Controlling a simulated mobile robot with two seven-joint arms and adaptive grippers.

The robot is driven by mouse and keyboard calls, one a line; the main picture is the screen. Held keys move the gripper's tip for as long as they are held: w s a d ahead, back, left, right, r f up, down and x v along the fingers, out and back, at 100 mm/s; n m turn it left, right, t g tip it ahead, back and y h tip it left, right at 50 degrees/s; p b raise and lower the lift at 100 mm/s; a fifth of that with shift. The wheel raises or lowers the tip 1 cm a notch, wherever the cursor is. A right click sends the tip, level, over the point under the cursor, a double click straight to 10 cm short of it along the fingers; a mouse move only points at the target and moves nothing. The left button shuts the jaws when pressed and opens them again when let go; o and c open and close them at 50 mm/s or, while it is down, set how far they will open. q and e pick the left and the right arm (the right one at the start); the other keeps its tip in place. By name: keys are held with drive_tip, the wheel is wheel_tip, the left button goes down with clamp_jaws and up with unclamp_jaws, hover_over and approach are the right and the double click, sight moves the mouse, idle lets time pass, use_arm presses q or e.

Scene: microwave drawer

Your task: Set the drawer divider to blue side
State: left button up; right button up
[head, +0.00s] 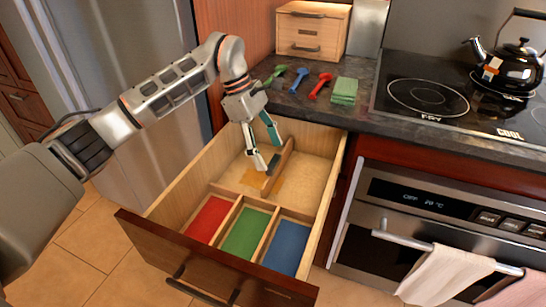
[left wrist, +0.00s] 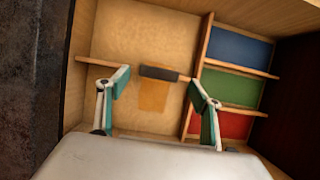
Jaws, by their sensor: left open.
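The wooden drawer (head: 160,212) is pulled out, with red (head: 208,219), green (head: 246,233) and blue (head: 286,247) compartments along its front. The upright wooden divider (head: 281,163) stands in the larger rear section, running front to back, beside an orange patch (head: 250,178) on the floor. In the left wrist view the divider has a dark grip (left wrist: 158,73), with the orange patch (left wrist: 153,97) close to it. My left gripper (head: 266,147) is open, low over the divider. The dark grip appears between its fingertips (left wrist: 158,76); I cannot tell whether they touch. My right gripper is not in view.
The counter (head: 310,109) behind the drawer holds green, blue and red utensils, a green cloth stack (head: 344,91) and a wooden box (head: 312,30). An oven (head: 440,225) stands right of the drawer, a fridge (head: 130,60) left. A kettle (head: 508,68) is on the hob.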

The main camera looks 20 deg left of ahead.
use_arm(q)
drive_tip(key=x, duration=0.2)
drive_tip(key=shift+d+f, duration=0.15)
drive_tip(key=shift+f, duration=0.15)
drive_tip(key=c, duration=1.6)
drive_tip(key=d+p, duration=0.1)
drive_tip(key=d, duration=0.9)
drive_tip(key=shift+s+d, duration=0.15)
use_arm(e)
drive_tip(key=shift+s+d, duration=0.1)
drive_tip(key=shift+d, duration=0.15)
use_arm(q)
drive_tip(key=shift+d, duration=0.1)
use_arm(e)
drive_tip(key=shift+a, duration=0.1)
use_arm(q)
drive_tip(key=o, duration=1.6)
drive_tip(key=shift+d, duration=0.1)
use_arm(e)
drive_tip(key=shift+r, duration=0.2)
